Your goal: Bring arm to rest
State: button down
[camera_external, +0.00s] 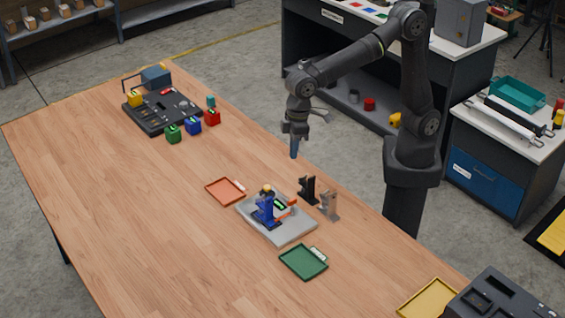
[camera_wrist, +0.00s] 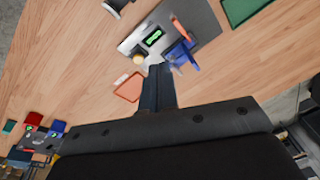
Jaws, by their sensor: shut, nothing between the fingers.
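My gripper (camera_external: 294,150) hangs pointing down above the table's right edge in the external view, clear of everything on the table. Its fingers are together with nothing between them. In the wrist view the shut fingers (camera_wrist: 158,85) point toward a grey plate (camera_wrist: 205,27). In the external view that grey plate (camera_external: 291,234) carries a blue upright piece (camera_external: 265,210), a small tan ball and an orange part. My arm rises bent from its column at the right.
An orange tray (camera_external: 225,192), a green tray (camera_external: 303,262) and a yellow tray (camera_external: 428,299) lie on the wooden table (camera_external: 150,220). Black and grey stands (camera_external: 308,190) are near the plate. A dark board (camera_external: 160,110) with small coloured totes (camera_external: 193,125) is at the far end.

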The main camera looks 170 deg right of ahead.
notch_tip(320, 180, up, 4)
jog(key=n+g+h, duration=0.1)
jog(key=n, duration=0.1)
jog(key=n+g+h, duration=0.2)
jog(key=n, duration=0.1)
jog(key=shift+d+f+n, duration=0.1)
jog(key=shift+f+n, duration=0.15)
jog(key=shift+n, duration=0.05)
dwell(0.8)
dwell(0.4)
jog(key=c, duration=1.6)
grip_release()
jog(key=shift+w+f, duration=0.1)
jog(key=shift+w, duration=0.25)
jog(key=o, duration=1.6)
jog(key=w+t+y, duration=0.1)
jog(key=w+y, duration=0.2)
jog(key=w, duration=0.3)
jog(key=shift+w+f+y, duration=0.2)
jog(key=shift+y, duration=0.1)
notch_tip(320, 180, down, 10)
jog(key=shift+d+r, duration=0.15)
